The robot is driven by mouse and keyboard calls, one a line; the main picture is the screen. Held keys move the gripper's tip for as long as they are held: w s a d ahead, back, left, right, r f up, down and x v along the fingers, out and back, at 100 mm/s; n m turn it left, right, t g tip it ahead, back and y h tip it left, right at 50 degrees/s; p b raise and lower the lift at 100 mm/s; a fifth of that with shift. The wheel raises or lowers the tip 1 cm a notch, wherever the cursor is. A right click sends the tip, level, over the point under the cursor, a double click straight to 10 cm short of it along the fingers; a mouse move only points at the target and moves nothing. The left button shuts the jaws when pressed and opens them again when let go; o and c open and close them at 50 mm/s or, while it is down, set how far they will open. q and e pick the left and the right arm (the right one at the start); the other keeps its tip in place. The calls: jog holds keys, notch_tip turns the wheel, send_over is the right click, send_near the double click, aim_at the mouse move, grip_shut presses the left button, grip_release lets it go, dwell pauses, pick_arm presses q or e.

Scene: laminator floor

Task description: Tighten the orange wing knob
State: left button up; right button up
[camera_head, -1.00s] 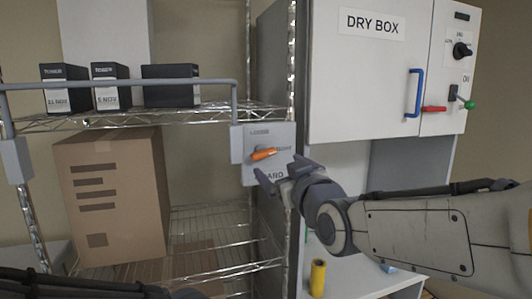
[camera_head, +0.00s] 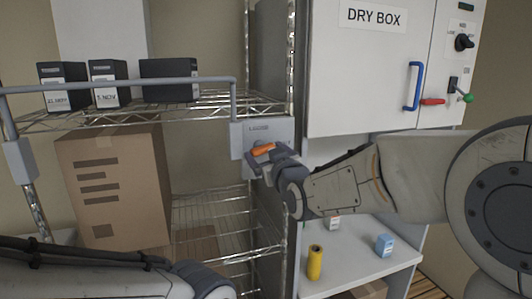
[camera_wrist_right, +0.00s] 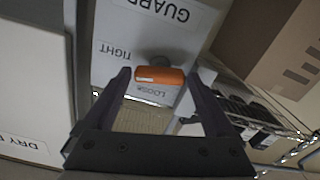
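The orange wing knob (camera_head: 263,149) is on a grey plate (camera_head: 248,126) on the shelf post. In the wrist view the knob (camera_wrist_right: 160,75) lies nearly level, across the plate marked GUARD, TIGHT and LOOSE. My right gripper (camera_head: 264,162) is at the knob from below right. In the wrist view its open fingers (camera_wrist_right: 159,78) stand on either side of the knob, with small gaps showing. I cannot tell whether a finger touches it. My left gripper is out of view; only part of my left arm shows at the bottom left.
A grey guard rail (camera_head: 120,84) runs left from the plate, before a wire shelf with black toner boxes (camera_head: 108,84). A cardboard box (camera_head: 115,190) sits below. The dry box (camera_head: 365,70), with blue handle (camera_head: 414,88), stands right. A yellow roll (camera_head: 314,263) stands on a lower surface.

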jog(key=c, duration=0.9)
jog(key=shift+o, duration=0.2)
jog(key=m+b, duration=0.2)
jog(key=b, duration=0.2)
jog(key=shift+f, duration=0.2)
jog(key=shift+r+m, duration=0.2)
jog(key=shift+m, duration=0.2)
jog(key=o, duration=1.2)
jog(key=shift+s, duration=0.1)
